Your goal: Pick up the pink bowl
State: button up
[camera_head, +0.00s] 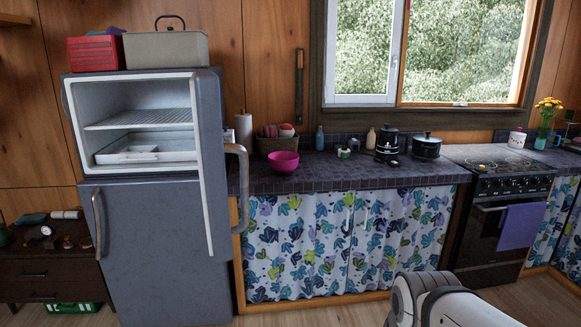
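The pink bowl (284,163) stands upright on the dark tiled counter (340,178), near its left end and close to the front edge. It is just right of the open fridge door. Nothing covers the bowl from this view. Part of my own white arm shows at the bottom right of the picture, well below and to the right of the bowl. My gripper is not in the picture.
The open upper fridge door (212,165) and its handle stick out left of the bowl. A basket (277,145) is behind it. Pots (427,146) stand farther right, before the stove (500,170). The counter front between bowl and pots is clear.

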aim_at(283, 162)
jog(key=z, duration=0.05)
jog(key=i, duration=2.95)
jog(key=z, duration=3.1)
jog(key=k, duration=0.45)
jog(key=u, duration=0.1)
